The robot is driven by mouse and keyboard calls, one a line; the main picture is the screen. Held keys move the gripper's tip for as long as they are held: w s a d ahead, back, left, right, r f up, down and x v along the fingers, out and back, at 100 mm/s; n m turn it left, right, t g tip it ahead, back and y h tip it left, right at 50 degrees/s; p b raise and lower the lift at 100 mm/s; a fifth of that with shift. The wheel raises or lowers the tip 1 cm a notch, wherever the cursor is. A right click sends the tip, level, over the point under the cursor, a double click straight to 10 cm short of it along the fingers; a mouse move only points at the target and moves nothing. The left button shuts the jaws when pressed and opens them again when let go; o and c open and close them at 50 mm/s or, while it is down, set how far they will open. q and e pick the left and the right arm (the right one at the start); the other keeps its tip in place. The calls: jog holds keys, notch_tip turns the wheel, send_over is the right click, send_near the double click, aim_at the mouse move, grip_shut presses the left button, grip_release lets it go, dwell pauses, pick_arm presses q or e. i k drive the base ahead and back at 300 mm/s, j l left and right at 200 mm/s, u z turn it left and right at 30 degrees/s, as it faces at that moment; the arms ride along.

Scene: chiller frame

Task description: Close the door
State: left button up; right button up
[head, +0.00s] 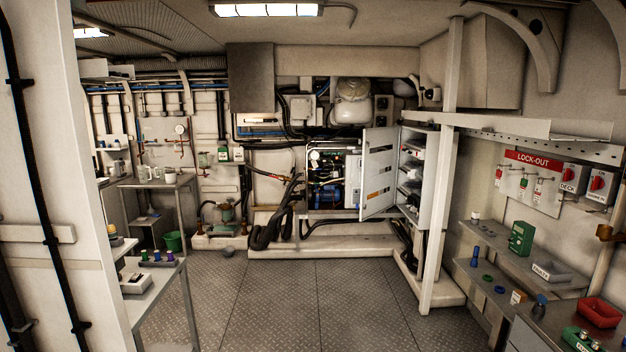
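A light grey door (379,172) stands open in the middle of the head view. It is hinged at its right edge to a tall cabinet (426,178) and swings out to the left. The cabinet's inside shows shelves with items on them. The door has dark slots and a small orange label on its face. Neither of my grippers shows in the head view, and both are some way from the door or out of frame.
A white post (441,180) stands just right of the cabinet. A low plinth (330,243) runs along the back. Benches line both sides, with a red tray (599,312) at right and a green bucket (174,241) at left. The floor (315,300) between is clear.

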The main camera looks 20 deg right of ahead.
aim_at(372, 181)
jog(key=i, duration=5.75)
jog(key=i+z, duration=0.1)
jog(key=z, duration=0.3)
jog(key=i+z, duration=0.1)
jog(key=z, duration=0.3)
jog(key=i+z, duration=0.1)
jog(key=z, duration=0.35)
jog(key=j+z, duration=0.15)
jog(key=z, duration=1.05)
jog(key=i+j, duration=0.05)
